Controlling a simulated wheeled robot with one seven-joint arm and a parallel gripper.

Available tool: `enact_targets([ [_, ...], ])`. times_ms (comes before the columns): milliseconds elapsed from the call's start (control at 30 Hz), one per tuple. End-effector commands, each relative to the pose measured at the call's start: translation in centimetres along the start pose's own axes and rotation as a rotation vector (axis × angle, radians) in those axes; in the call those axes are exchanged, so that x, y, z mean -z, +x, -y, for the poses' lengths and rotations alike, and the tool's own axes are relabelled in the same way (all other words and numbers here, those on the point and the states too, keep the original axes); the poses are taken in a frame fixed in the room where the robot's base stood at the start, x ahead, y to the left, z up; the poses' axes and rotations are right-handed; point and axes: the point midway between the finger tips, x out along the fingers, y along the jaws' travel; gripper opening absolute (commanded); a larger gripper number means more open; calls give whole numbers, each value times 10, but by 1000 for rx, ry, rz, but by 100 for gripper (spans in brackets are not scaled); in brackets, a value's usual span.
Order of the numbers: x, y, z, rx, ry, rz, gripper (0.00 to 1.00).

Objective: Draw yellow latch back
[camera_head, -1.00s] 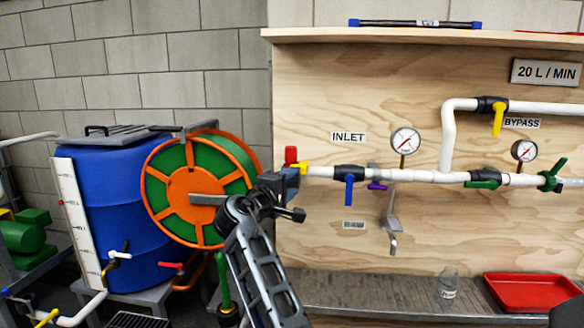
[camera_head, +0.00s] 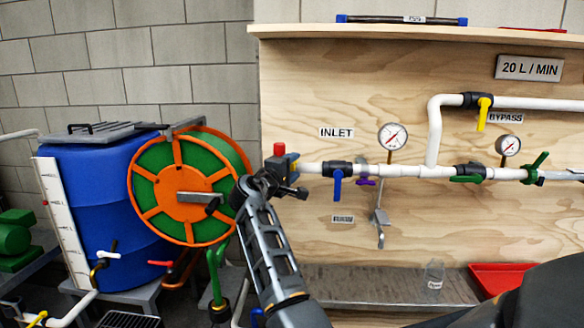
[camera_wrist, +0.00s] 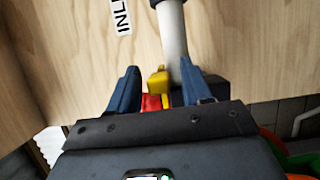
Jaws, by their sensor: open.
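The yellow latch (camera_wrist: 157,82) shows in the wrist view as a small yellow piece beside the white inlet pipe (camera_wrist: 172,30), with a red part (camera_wrist: 151,103) just below it. My gripper (camera_wrist: 159,84) is open, its two blue-grey fingers on either side of the latch and pipe end. I cannot tell whether either finger touches the latch. In the head view my gripper (camera_head: 287,166) is at the left end of the white pipe, next to the red cap (camera_head: 279,149). It covers most or all of the yellow latch there.
The orange and green hose reel (camera_head: 182,190) and blue barrel (camera_head: 95,205) stand left of my gripper. A blue-handled valve (camera_head: 338,184) and a gauge (camera_head: 392,137) lie to the right along the plywood panel (camera_head: 300,230). A yellow bypass handle (camera_head: 483,113) is farther right.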

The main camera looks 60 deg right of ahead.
Motion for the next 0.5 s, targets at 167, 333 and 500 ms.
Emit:
enact_targets([
  [167,0,0,0,0,0,0,37],
  [333,0,0,0,0,0,0,21],
  [500,0,0,0,1,0,0,5],
])
